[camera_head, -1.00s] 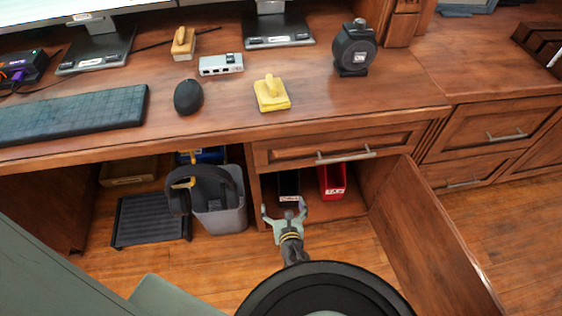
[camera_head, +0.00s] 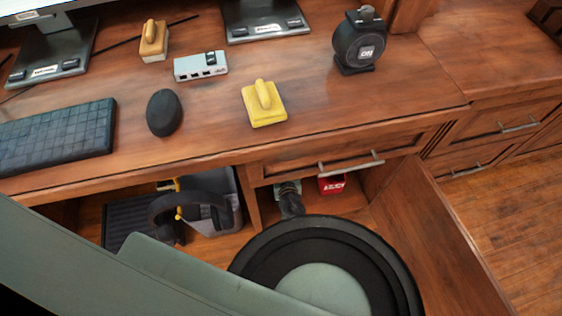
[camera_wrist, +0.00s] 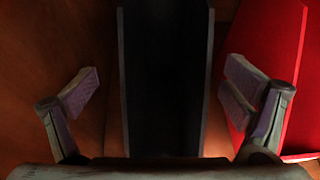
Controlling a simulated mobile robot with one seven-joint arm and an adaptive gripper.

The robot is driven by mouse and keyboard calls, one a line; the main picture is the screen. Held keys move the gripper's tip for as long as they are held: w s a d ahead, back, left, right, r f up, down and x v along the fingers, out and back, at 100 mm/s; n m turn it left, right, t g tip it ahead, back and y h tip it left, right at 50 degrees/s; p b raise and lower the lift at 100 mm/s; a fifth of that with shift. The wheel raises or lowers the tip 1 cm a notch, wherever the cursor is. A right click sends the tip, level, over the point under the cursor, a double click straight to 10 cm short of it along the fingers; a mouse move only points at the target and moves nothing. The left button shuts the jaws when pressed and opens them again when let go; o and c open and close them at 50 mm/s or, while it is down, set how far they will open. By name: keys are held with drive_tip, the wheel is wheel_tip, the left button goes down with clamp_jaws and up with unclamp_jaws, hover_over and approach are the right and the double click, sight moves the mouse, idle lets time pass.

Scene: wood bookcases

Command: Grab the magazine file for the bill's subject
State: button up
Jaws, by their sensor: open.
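A black magazine file (camera_wrist: 165,80) stands upright in the open cabinet and fills the middle of the wrist view. A red magazine file (camera_wrist: 262,60) stands to its right, and it also shows in the head view (camera_head: 332,184) with a white label on its front. My gripper (camera_wrist: 163,95) is open, with one finger on each side of the black file. The right finger is between the black file and the red one, close to the red file. No contact with the black file can be made out. In the head view my own arm hides most of the gripper and the black file.
The open cabinet door (camera_head: 440,235) stands to the right of my arm. A drawer with a metal handle (camera_head: 350,163) is above the opening. A grey bin (camera_head: 225,205) is left of the cabinet. The desk above holds a yellow block (camera_head: 263,105) and a black mouse (camera_head: 165,112).

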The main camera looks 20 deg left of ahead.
drive_tip(key=x, duration=0.6)
drive_tip(key=shift+w+d, duration=0.15)
drive_tip(key=shift+w, duration=0.1)
drive_tip(key=c, duration=1.8)
